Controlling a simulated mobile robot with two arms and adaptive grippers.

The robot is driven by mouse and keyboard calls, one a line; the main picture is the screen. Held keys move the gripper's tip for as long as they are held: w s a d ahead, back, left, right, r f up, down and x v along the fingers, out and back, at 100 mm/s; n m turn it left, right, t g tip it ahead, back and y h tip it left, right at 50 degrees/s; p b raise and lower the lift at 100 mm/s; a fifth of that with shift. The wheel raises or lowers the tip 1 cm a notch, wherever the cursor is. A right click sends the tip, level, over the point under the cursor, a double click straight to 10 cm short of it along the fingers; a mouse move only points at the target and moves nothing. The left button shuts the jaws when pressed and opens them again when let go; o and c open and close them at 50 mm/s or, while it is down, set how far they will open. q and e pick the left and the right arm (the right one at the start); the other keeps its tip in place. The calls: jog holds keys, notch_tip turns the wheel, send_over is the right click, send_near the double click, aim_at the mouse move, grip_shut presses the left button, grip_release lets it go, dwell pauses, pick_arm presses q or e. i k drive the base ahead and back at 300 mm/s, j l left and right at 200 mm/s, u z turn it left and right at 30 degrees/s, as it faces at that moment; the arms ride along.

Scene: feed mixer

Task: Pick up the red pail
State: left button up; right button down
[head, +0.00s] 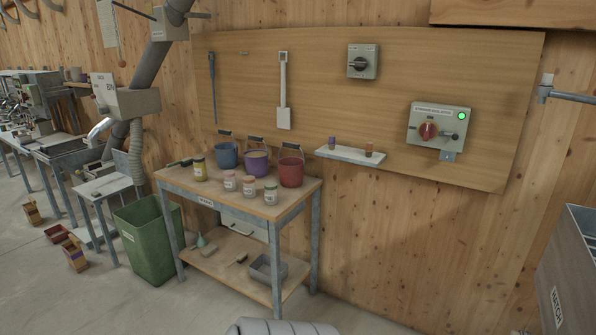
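The red pail (291,172) stands upright on the right end of the wooden workbench (262,206), near its back edge, with its handle raised. A purple pail (256,164) stands just left of it, and a blue pail (227,156) left of that. The pails stand apart from any gripper. Neither of my grippers shows in the head view.
Several jars (249,186) stand in front of the pails. A small shelf (350,155) with two small items is on the wall right of the bench. A green bin (147,240) stands left of it. A metal hopper (566,270) is at the right; floor lies between.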

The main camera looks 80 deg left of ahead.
aim_at(291, 169)
jog(key=u, duration=2.7)
jog(key=i+l, duration=0.3)
jog(key=i, duration=0.25)
jog(key=k+l+z, duration=0.05)
